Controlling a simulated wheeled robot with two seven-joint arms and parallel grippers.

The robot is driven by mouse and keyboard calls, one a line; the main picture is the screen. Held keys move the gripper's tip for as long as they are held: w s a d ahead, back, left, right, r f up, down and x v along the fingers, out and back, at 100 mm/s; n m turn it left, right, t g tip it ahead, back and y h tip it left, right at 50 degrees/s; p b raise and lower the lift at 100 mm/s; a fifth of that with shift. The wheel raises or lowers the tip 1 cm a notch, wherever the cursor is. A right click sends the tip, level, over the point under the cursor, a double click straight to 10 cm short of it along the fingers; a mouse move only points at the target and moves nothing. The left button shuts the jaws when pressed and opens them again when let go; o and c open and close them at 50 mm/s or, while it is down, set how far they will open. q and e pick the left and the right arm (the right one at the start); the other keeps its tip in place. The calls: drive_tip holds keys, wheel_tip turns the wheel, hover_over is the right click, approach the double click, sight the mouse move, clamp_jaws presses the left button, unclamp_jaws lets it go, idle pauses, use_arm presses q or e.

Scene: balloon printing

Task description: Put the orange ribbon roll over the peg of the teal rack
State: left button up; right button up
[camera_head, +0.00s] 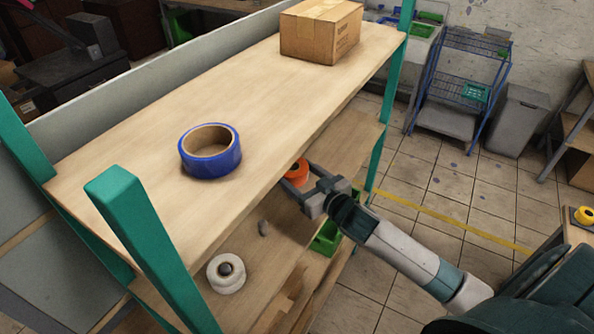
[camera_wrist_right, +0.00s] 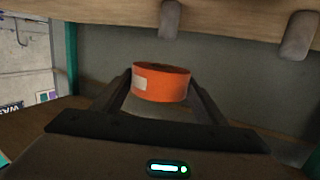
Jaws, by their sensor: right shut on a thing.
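The orange ribbon roll (camera_head: 297,172) shows partly under the upper shelf's edge in the head view. It also shows whole in the right wrist view (camera_wrist_right: 160,84), with a pale label on its side. My right gripper (camera_head: 308,182) is shut on it, one finger on each side. Two grey pegs show in the wrist view, one above the roll (camera_wrist_right: 170,18) and one farther right (camera_wrist_right: 297,35). My left gripper is not in view.
A white roll (camera_head: 226,273) sits around a peg on the lower level. A blue tape roll (camera_head: 210,152) and a cardboard box (camera_head: 321,31) rest on the upper wooden shelf (camera_head: 130,185), which overhangs my right gripper. A green bin (camera_head: 327,238) stands below.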

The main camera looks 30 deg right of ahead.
drive_tip(key=shift+f, duration=0.7)
drive_tip(key=shift+f+b, duration=1.85)
drive_tip(key=shift+b, duration=0.35)
drive_tip(key=shift+f+b, duration=0.8)
drive_tip(key=shift+f, duration=0.75)
drive_tip(key=shift+f, duration=0.1)
drive_tip(key=o, duration=1.3)
